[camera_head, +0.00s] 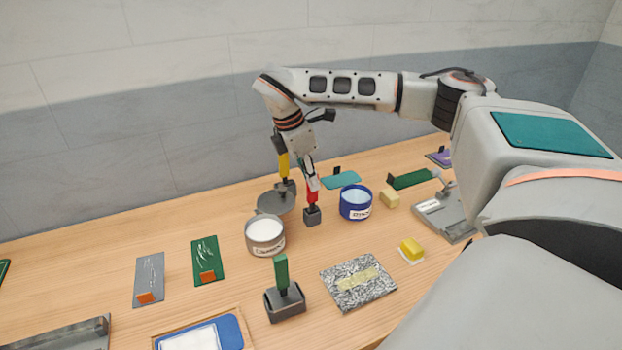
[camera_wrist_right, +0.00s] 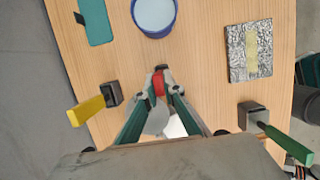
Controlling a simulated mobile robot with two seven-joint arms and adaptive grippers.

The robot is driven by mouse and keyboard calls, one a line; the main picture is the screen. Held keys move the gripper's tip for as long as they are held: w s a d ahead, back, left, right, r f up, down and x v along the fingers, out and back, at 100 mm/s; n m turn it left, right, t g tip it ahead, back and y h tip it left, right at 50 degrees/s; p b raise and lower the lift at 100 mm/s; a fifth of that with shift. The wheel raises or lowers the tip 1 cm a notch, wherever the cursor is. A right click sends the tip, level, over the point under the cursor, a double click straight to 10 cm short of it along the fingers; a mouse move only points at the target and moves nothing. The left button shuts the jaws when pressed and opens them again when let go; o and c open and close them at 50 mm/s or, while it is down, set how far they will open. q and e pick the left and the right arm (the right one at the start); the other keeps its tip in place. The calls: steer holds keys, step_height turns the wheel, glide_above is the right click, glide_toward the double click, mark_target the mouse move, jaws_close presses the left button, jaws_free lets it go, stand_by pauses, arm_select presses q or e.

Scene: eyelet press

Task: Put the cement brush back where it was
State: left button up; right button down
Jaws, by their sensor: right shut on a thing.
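My right gripper (camera_head: 312,186) points down and is shut on a red-handled brush (camera_head: 312,193), probably the cement brush. The red handle (camera_wrist_right: 159,84) also shows between the fingertips in the right wrist view. The brush is upright, with a small dark block (camera_head: 312,216) at its lower end. I cannot tell whether this block is a holder or part of the brush. The open cement can (camera_head: 266,238), with pale contents, stands in front and to the left of it. A grey round disc (camera_head: 275,202) is behind the can. My left gripper is not in view.
A yellow-handled brush (camera_head: 284,165) stands just behind the gripper. A green-handled brush (camera_head: 281,272) stands in a dark holder at the front. A blue pot (camera_head: 356,204) is right of the gripper. A speckled slab (camera_head: 345,295) lies nearer. Table left of the can is partly clear.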

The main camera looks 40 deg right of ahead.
steer(key=c, duration=2.2)
jaws_free()
steer(key=shift+f, duration=0.1)
steer(key=shift+o, duration=0.2)
steer(key=v, duration=1.2)
steer(key=shift+b, duration=0.35)
steer(key=shift+a, duration=0.1)
